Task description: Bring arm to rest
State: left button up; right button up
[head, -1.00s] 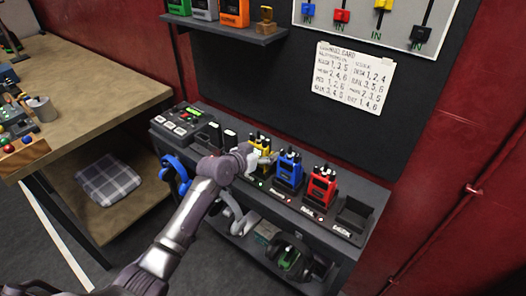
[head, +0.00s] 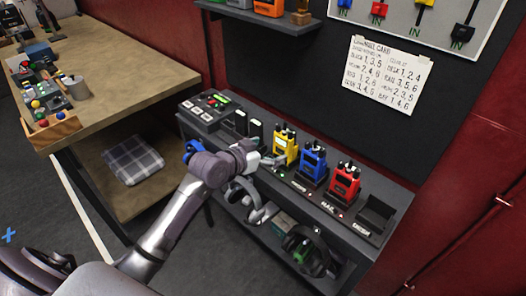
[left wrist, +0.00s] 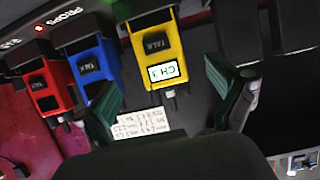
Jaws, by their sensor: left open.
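My left arm reaches in from the lower left in the head view. Its gripper (head: 268,162) is at the front left of the yellow radio (head: 285,147) on the dark shelf top (head: 330,207). In the left wrist view the left gripper (left wrist: 172,98) is open, with nothing held between its dark green fingers. The yellow radio (left wrist: 156,50) shows beyond the fingers with "CH 3" on its display. The blue radio (head: 313,165) and red radio (head: 345,183) stand upright to its right in the head view. My right gripper is not in view.
An empty dark holder (head: 374,216) is at the shelf's right end. A button box (head: 209,108) is at its left end. Headphones (head: 310,252) hang below. A wooden table (head: 130,85) stands at left. Open floor lies in front of the shelf.

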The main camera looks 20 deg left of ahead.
pick_arm(q)
jog(key=s+d+f+g+y, duration=0.1)
jog(key=s+d+f+g, duration=0.1)
jog(key=s+f, duration=0.45)
jog(key=s+d+f+g+y, duration=0.1)
jog(key=s+d+f+g, duration=0.15)
jog(key=s, duration=0.75)
jog(key=s+a+f+n+g+y, duration=0.1)
jog(key=s+g, duration=0.1)
jog(key=s, duration=0.7)
jog(key=s+a+f+n+g+y, duration=0.1)
jog(key=s+f+g, duration=0.15)
jog(key=s, duration=0.65)
notch_tip(320, 180, down, 25)
jog(key=g, duration=0.2)
jog(key=s+a+f, duration=0.3)
jog(key=s+f, duration=1.3)
jog(key=s, duration=0.1)
jog(key=shift+s+f+g+y, duration=0.25)
jog(key=shift+s+g+y, duration=0.05)
jog(key=shift+s+g, duration=0.1)
